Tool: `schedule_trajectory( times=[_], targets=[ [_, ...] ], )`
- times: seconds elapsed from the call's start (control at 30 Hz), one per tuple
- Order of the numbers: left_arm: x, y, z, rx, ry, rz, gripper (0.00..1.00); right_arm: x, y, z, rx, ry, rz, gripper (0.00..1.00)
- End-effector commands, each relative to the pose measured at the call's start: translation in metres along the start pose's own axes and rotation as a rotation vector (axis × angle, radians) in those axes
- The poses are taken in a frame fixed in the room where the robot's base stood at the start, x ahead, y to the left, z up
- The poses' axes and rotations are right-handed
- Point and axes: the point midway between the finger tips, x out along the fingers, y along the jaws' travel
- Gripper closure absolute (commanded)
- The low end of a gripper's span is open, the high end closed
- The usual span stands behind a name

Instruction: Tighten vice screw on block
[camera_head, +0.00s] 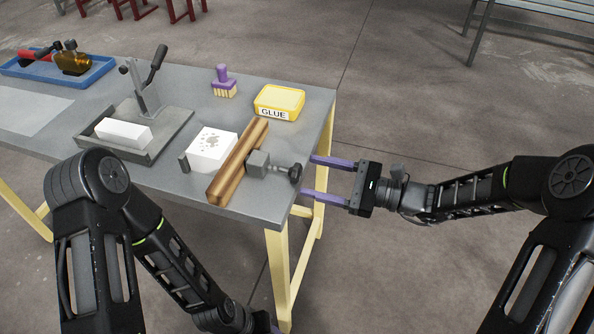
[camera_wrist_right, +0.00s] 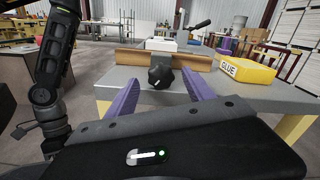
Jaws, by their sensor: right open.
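The vice (camera_head: 257,163) sits at the right edge of the grey table, with a brown wooden bar (camera_head: 240,160) along its jaw. Its screw ends in a dark knob (camera_head: 296,173) that points right, toward my right gripper. A white block (camera_head: 211,146) with grey marks lies left of the wooden bar. My right gripper (camera_head: 314,177) is open, its two purple fingers just right of the knob. In the right wrist view the knob (camera_wrist_right: 160,78) shows ahead, between the two fingers (camera_wrist_right: 158,98), and they do not grip it. My left arm is at lower left; its gripper is almost wholly out of frame.
A yellow glue box (camera_head: 279,102) and a purple brush (camera_head: 223,82) stand behind the vice. A grey lever press (camera_head: 143,110) with a white block (camera_head: 123,132) is to the left. A blue tray (camera_head: 60,70) with tools is at the far left.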

Motion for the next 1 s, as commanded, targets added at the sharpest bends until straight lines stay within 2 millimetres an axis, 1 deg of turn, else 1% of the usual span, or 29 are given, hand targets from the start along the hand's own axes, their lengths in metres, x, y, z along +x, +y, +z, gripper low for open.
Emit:
schedule_trajectory(
  times=[0.03, 0.1, 0.2, 0.3, 0.43, 0.63, 0.67, 1.0],
  targets=[
    [0.0, 0.0, 0.0, 0.0, 0.0, 0.0, 0.64, 0.009, 0.001, 0.001, 0.0, -0.002, 0.004, 0.39],
    [-0.001, 0.0, 0.0, 0.0, 0.0, 0.0, 0.64, 0.02, 0.001, 0.001, 0.0, -0.001, 0.003, 0.39],
    [-0.001, 0.0, 0.0, 0.0, 0.0, 0.0, 0.64, 0.034, 0.0, 0.0, -0.001, -0.001, 0.002, 0.39],
    [-0.001, 0.0, 0.0, 0.0, 0.0, 0.0, 0.64, 0.044, 0.0, 0.0, 0.0, -0.001, 0.001, 0.39],
    [-0.001, 0.0, 0.0, 0.0, 0.0, 0.0, 0.64, 0.048, 0.0, 0.0, 0.0, 0.001, 0.0, 0.39],
    [-0.001, 0.0, 0.0, 0.0, 0.0, 0.0, 0.64, 0.048, 0.0, 0.0, 0.0, 0.001, 0.0, 0.39],
    [-0.001, 0.0, 0.0, 0.0, 0.0, 0.0, 0.64, 0.048, 0.0, 0.0, 0.0, 0.001, 0.0, 0.4],
    [-0.001, 0.0, 0.0, 0.0, 0.0, 0.0, 0.64, 0.048, 0.0, 0.0, 0.0, 0.001, 0.0, 0.68]
  ],
)
